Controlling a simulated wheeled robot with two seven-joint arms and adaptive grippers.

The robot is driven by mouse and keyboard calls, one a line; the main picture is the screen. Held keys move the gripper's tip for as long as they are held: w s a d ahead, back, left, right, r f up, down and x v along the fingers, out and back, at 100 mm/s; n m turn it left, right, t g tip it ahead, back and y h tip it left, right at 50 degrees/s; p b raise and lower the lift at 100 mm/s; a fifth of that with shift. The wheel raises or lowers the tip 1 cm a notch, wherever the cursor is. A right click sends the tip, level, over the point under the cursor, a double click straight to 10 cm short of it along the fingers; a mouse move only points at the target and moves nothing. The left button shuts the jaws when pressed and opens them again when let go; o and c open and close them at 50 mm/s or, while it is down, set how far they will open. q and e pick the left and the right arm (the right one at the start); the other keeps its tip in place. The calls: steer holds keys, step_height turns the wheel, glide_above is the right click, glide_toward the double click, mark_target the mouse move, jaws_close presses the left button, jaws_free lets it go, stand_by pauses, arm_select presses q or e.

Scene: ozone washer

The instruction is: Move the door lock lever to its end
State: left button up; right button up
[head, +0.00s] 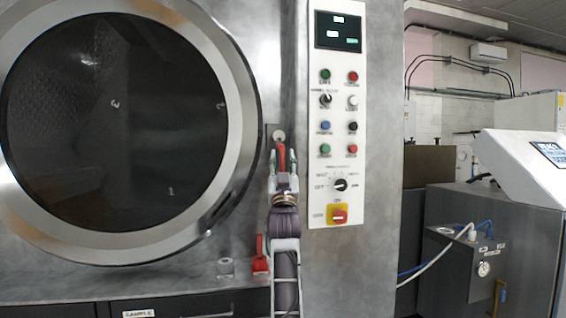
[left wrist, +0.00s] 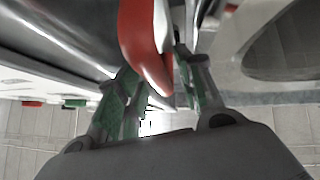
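The red door lock lever (head: 281,158) stands upright on the machine front, between the round door and the control panel. My left gripper (head: 284,160) reaches up from below, with one finger on each side of the lever. In the left wrist view the red lever (left wrist: 146,45) hangs down between the green-padded fingers of the gripper (left wrist: 155,75). The fingers are partly apart, and a small gap seems to show beside the lever; contact is hard to judge. My right gripper is in neither view.
The round glass door (head: 115,125) is closed at left. The control panel (head: 337,120) with buttons and knobs is close on the right. A second red handle (head: 260,256) is lower, just left of my arm. A grey cabinet (head: 500,240) stands at far right.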

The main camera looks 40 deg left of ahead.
arm_select(q)
steer(key=v, duration=0.7)
stand_by(0.4)
steer(key=shift+f, duration=0.1)
steer(key=shift+d, duration=0.1)
stand_by(0.4)
